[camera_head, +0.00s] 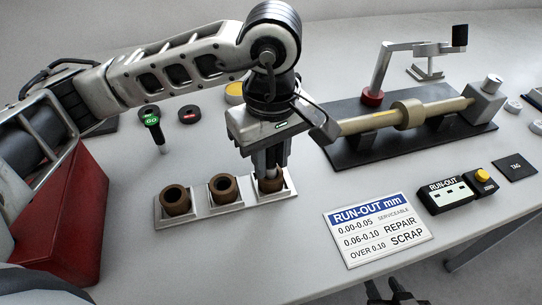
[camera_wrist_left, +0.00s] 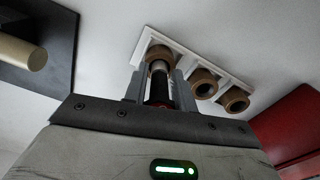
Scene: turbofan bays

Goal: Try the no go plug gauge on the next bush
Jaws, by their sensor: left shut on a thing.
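Three brown bushes stand in a white tray (camera_head: 236,208): the left bush (camera_head: 175,199), the middle bush (camera_head: 222,188) and the right bush (camera_head: 270,186). My left gripper (camera_head: 268,172) points down over the right bush, shut on the no go plug gauge (camera_wrist_left: 158,92). The gauge has a dark handle with a red band, and its lower end meets the right bush (camera_wrist_left: 161,67) in the left wrist view. How deep it sits is hidden. The go gauge (camera_head: 153,124), green-topped, stands apart at the back left. My right gripper (camera_head: 393,292) shows partly at the bottom edge.
A red box (camera_head: 68,225) stands at the left. A shaft fixture (camera_head: 405,118) on a dark base lies right of my left gripper. A run-out card (camera_head: 376,229) and a run-out display (camera_head: 446,195) lie at the front right. A black ring holder (camera_head: 189,115) is at the back.

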